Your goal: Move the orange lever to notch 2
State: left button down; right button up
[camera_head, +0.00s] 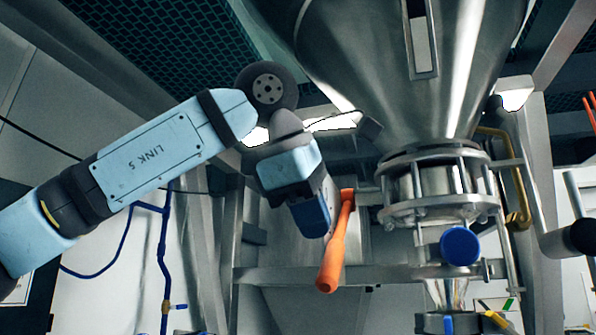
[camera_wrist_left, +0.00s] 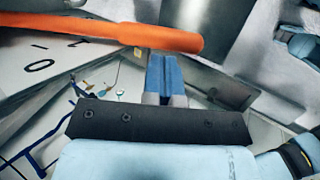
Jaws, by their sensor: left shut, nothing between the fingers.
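The orange lever (camera_head: 333,255) hangs down at a slight tilt from its pivot below and left of the steel hopper, its rounded end lowest. In the left wrist view the lever (camera_wrist_left: 120,33) crosses the top from the left edge, its end just above and right of the fingertips. My left gripper (camera_head: 314,217) is just left of the lever. Its blue fingers (camera_wrist_left: 165,78) are shut with nothing between them. I cannot tell whether they touch the lever. A pale plate with dark marks (camera_wrist_left: 42,64) lies beside the lever; which notch the lever is at is unclear. My right gripper is not in view.
The steel hopper (camera_head: 400,70) and its flanged outlet (camera_head: 437,205) stand right of the lever. A blue round cap (camera_head: 460,246) sits below the outlet. A crank with a black knob (camera_head: 583,236) is at the right edge. A steel crossbar (camera_head: 275,275) runs behind the lever's end.

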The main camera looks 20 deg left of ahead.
aim_at(324, 258)
pick_arm(q)
jog(key=shift+x, duration=0.8)
jog(key=shift+w+d+f, duration=0.15)
jog(key=shift+w+f, duration=0.25)
jog(key=shift+f, duration=0.1)
jog(key=shift+s, duration=0.15)
jog(key=shift+f, duration=0.1)
jog(key=shift+w+f+t+b, duration=0.15)
jog(key=shift+w+f+b, duration=0.05)
jog(key=shift+f+b, duration=0.3)
jog(key=shift+w+f+t+b, duration=0.15)
jog(key=shift+f+b, duration=0.25)
jog(key=shift+b, duration=0.1)
jog(key=shift+w+f+t+b, duration=0.3)
jog(key=shift+w+b, duration=0.05)
jog(key=shift+b, duration=0.05)
jog(key=shift+r, duration=0.15)
jog(key=shift+r, duration=0.15)
